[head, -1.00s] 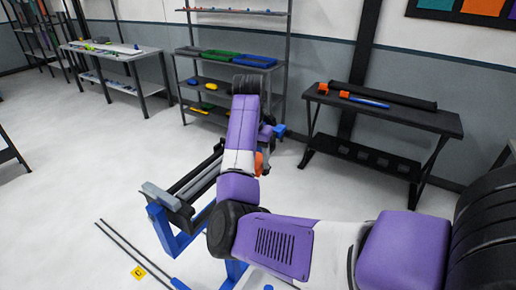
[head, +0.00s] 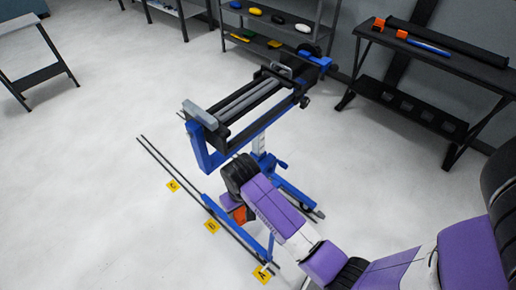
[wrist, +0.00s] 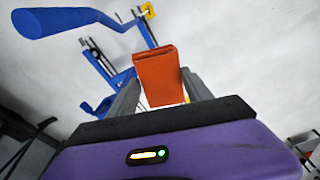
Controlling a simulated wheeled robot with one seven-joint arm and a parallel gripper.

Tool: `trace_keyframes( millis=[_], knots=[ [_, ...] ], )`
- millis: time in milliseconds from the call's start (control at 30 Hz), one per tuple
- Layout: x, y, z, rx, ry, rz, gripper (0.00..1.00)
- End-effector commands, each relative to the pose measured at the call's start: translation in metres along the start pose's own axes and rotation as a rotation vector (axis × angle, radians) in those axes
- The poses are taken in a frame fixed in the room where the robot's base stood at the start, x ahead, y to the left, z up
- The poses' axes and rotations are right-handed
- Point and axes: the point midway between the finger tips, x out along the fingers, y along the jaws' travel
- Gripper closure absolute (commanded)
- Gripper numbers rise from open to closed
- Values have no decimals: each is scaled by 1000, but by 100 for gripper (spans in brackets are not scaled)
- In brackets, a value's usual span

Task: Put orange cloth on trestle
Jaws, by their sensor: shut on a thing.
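The orange cloth (wrist: 157,75) is a folded block between the two grey fingers of my gripper (wrist: 160,88) in the wrist view. My gripper is shut on it. In the head view a small patch of the cloth (head: 240,214) shows beside my purple wrist, low over the floor near the blue stand; most of it is hidden by my arm. A light-topped table on dark trestle legs (head: 45,72) stands at the upper left, well away from my gripper. I cannot tell for certain that it is the trestle.
A blue stand (head: 203,150) with dark rollers stands just beyond my arm. A blue bar (wrist: 70,20) crosses close in the wrist view. Rails with yellow markers (head: 212,226) lie on the floor. A dark bench (head: 450,62) stands right. The left floor is clear.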

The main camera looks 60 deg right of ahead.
Motion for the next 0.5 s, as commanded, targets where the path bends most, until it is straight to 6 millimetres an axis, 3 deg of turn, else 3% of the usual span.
trace_keyframes(
  millis=[200,500],
  knots=[
    [44,-51,27,-203,-4,-23,80],
    [83,-96,50,-386,1,-46,80]
  ],
)
